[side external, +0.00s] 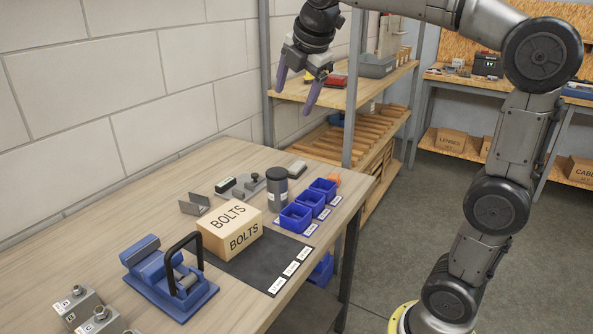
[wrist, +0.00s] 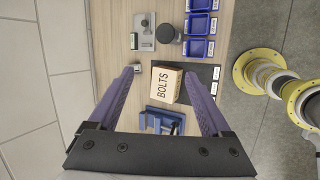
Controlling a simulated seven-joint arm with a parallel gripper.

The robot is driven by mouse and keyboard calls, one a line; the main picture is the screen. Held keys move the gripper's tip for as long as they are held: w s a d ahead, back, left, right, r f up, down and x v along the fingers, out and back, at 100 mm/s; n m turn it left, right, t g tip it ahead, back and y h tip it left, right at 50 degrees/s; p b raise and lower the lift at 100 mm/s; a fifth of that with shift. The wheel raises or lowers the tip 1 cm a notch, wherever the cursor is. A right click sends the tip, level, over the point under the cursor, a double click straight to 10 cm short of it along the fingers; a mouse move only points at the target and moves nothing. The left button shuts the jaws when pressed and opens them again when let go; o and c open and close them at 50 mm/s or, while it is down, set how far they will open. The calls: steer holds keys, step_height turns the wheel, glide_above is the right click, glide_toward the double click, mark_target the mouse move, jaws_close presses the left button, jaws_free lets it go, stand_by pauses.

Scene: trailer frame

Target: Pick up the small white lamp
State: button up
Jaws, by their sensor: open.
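I cannot make out a small white lamp for certain in either view. My gripper (side external: 294,103) is open and empty, high above the far end of the workbench in the side external view. In the wrist view my gripper (wrist: 158,73) points down at the bench, its two purple fingers spread wide. Between and beyond them are a cardboard BOLTS box (wrist: 165,85) and a blue clamp (wrist: 158,120). A small green-and-white-topped block (side external: 226,185) lies near the wall. Part of the bench is hidden behind the fingers.
On the bench (side external: 95,232) stand a dark canister (side external: 277,188), blue bins (side external: 296,217), a bent metal bracket (side external: 194,205) and a grey metal fixture (side external: 247,186). A black mat (side external: 262,262) lies under the box. Metal blocks (side external: 78,305) sit front left. A shelf rack (side external: 349,85) stands behind.

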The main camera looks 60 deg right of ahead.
steer(key=w+d+f+n+g+h, duration=0.1)
steer(key=w+d+f+n, duration=0.15)
steer(key=w+d, duration=0.6)
steer(key=g, duration=0.4)
glide_above(293, 168)
steer(key=a, duration=0.3)
step_height(293, 168, down, 26)
steer(key=shift+r, duration=0.1)
steer(key=shift+x, duration=3)
steer(key=shift+s, duration=0.15)
jaws_close()
